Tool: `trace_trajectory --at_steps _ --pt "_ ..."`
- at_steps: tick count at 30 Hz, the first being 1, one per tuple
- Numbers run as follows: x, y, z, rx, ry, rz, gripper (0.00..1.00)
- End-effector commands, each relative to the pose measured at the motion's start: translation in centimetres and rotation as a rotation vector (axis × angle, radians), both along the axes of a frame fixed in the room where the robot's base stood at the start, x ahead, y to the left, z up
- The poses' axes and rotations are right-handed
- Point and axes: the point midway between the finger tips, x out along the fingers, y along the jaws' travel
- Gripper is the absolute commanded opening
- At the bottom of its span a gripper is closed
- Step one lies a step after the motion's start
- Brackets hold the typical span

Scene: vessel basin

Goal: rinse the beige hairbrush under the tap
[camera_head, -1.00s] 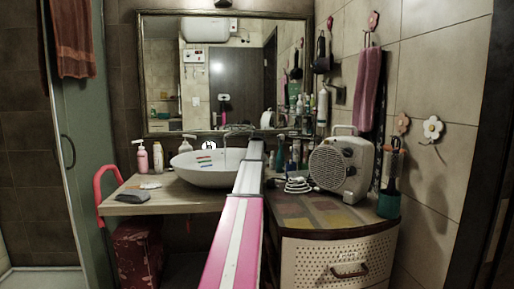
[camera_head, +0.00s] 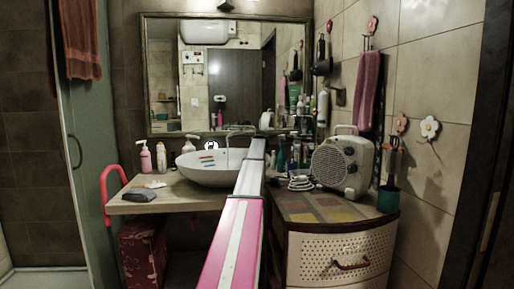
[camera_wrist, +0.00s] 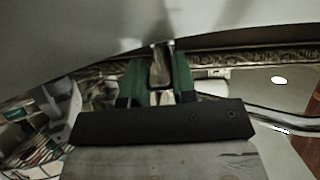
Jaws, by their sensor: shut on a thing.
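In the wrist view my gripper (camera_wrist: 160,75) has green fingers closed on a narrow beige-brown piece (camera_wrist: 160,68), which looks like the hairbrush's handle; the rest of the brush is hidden. In the head view my pink and white arm reaches toward the right side of the white basin (camera_head: 205,179), and my gripper and the brush cannot be made out there. The chrome tap (camera_head: 238,133) stands behind the basin, partly beside my arm. A chrome tube (camera_wrist: 285,122), probably the tap, crosses the right of the wrist view. I cannot tell whether water runs.
The wooden counter (camera_head: 165,205) carries a pink bottle (camera_head: 145,160) and a dark grey item (camera_head: 144,195) on the left. A fan heater (camera_head: 343,162) with a coiled cord stands on the cabinet at right. Bottles stand behind my arm, below the mirror (camera_head: 190,75).

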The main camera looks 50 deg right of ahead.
Motion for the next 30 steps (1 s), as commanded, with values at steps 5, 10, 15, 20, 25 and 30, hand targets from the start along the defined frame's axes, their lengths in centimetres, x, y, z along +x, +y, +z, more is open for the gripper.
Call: trace_trajectory --at_steps 5,10,15,20,25,30 --pt "0.1 0.0 0.0 0.0 0.0 0.0 0.51" --pt "0.0 0.0 0.0 0.0 0.0 0.0 0.51" --pt "-0.2 0.2 0.1 -0.001 -0.001 0.0 0.51" --pt "-1.1 1.1 0.6 0.001 -0.001 0.0 0.51" --pt "-2.9 2.8 1.6 0.0 -0.001 0.0 0.51" --pt "-5.1 4.9 3.0 0.0 -0.001 0.0 0.51"
